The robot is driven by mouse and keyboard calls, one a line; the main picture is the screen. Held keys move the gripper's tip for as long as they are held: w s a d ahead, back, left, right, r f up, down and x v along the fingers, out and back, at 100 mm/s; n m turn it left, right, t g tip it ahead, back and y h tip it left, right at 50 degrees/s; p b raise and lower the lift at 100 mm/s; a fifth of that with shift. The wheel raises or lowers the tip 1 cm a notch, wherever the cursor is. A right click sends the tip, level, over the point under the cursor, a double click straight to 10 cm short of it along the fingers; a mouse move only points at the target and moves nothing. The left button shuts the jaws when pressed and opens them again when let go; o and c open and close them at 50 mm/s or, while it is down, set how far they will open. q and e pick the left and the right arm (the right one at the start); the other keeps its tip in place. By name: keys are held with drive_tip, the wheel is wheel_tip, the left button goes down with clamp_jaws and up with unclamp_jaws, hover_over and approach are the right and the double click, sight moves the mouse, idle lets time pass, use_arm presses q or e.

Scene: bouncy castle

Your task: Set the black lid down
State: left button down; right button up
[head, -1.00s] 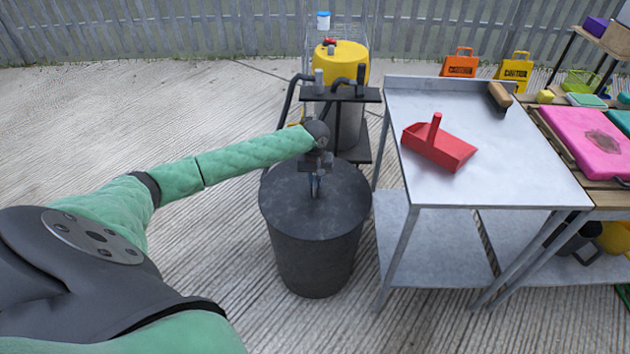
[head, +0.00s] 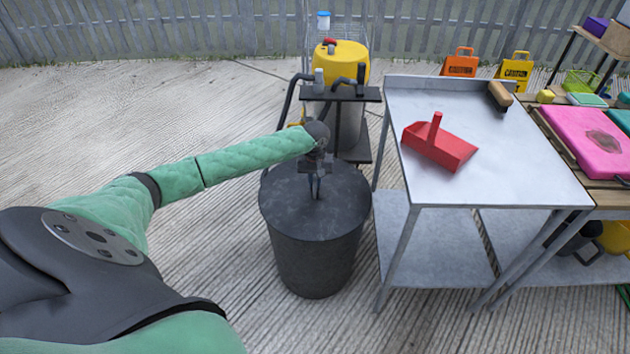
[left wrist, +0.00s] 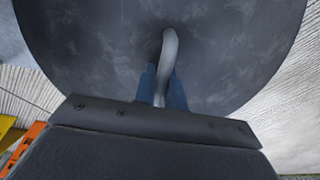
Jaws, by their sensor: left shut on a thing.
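The black lid (head: 338,205) is round and dark, and lies over the top of the dark bin (head: 315,262) in the head view. From here I cannot tell whether it rests fully on the rim. My left gripper (head: 316,188) is above the middle of the lid, pointing down, shut on the lid's handle. In the left wrist view the curved grey handle (left wrist: 169,55) stands between the two blue fingers (left wrist: 161,88), with the lid's mottled top (left wrist: 230,45) behind. My right gripper is not in view.
A metal table (head: 500,165) stands right of the bin, with a red dustpan (head: 455,152) and a brush (head: 499,94). A yellow-topped machine (head: 345,62) with black hoses stands behind the bin. Open concrete (head: 130,110) lies to the left.

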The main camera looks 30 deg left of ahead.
use_arm(q)
drive_tip(key=shift+f, duration=0.45)
drive_tip(key=c, duration=1.4)
unclamp_jaws()
